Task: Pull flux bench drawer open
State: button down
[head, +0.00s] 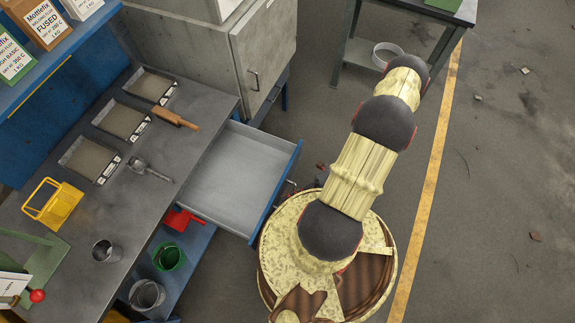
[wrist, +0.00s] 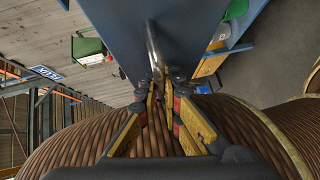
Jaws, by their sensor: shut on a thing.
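The flux bench drawer (head: 232,176) is pulled out from under the grey bench top in the head view, and its pale interior looks empty. Its blue front panel (wrist: 122,30) also shows in the wrist view. A metal bar handle (wrist: 153,42) stands on that panel. My gripper (wrist: 163,82) is shut on the handle, with its black-padded yellow fingers close together at the bar's near end. In the head view the handle shows in part at the drawer front, and my gripper is mostly hidden by my arm.
A red scoop (head: 181,219) and green bucket (head: 169,257) are below. A grey cabinet (head: 258,62) stands behind the drawer. Open floor lies right.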

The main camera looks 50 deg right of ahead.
jog(key=c, duration=2)
grip_release()
jog(key=shift+o, duration=0.2)
jog(key=shift+d, duration=0.1)
jog(key=v, duration=1.2)
